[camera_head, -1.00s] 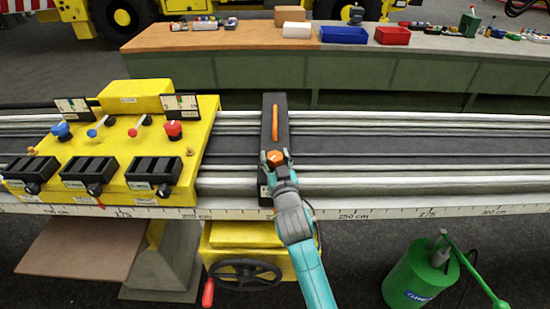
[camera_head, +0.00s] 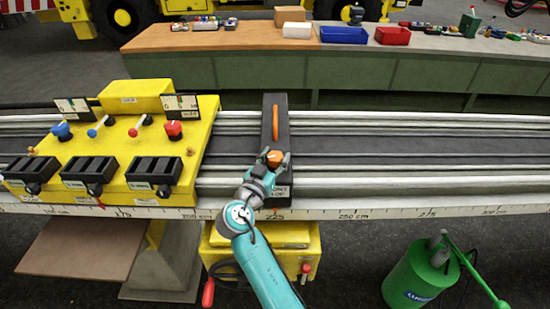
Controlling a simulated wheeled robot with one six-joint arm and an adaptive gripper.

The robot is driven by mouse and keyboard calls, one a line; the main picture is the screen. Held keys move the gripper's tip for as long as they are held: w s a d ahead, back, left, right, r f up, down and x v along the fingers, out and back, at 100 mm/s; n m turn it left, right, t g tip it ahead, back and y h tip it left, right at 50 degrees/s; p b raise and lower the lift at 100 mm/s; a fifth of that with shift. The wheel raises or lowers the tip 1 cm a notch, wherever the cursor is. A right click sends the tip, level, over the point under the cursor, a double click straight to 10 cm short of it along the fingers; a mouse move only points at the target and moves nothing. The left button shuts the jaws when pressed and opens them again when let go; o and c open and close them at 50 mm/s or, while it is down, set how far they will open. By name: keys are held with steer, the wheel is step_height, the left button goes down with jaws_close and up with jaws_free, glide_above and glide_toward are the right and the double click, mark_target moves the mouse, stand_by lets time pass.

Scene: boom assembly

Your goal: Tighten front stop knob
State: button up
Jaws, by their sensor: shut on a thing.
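The front stop is a dark upright block (camera_head: 267,109) across the rails, with a long orange handle (camera_head: 275,122) on its upper part. An orange knob (camera_head: 274,156) sits on its lower half. My gripper (camera_head: 274,160) is shut on this knob, its fingers on both sides of it, with the arm coming up from below. Part of the block's lower face and its label (camera_head: 280,191) are hidden behind the gripper.
A yellow control panel (camera_head: 125,125) with levers and knobs stands to the left. A scale (camera_head: 350,213) runs along the front rail edge. A green canister (camera_head: 412,280) stands on the floor at right. The rails right of the stop are clear.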

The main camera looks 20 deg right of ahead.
steer(key=m+g+h, duration=0.4)
steer(key=g, duration=0.1)
steer(key=shift+g, duration=0.3)
steer(key=shift+f+m+g+h, duration=0.1)
steer(key=shift+m+g+h, duration=0.8)
steer(key=shift+m+g, duration=1.15)
steer(key=shift+g, duration=0.55)
steer(key=o, duration=1.2)
steer(key=shift+a, duration=0.1)
steer(key=shift+a, duration=0.3)
steer(key=a, duration=0.3)
steer(key=s+a, duration=0.1)
steer(key=a, duration=0.7)
steer(key=shift+s, duration=0.3)
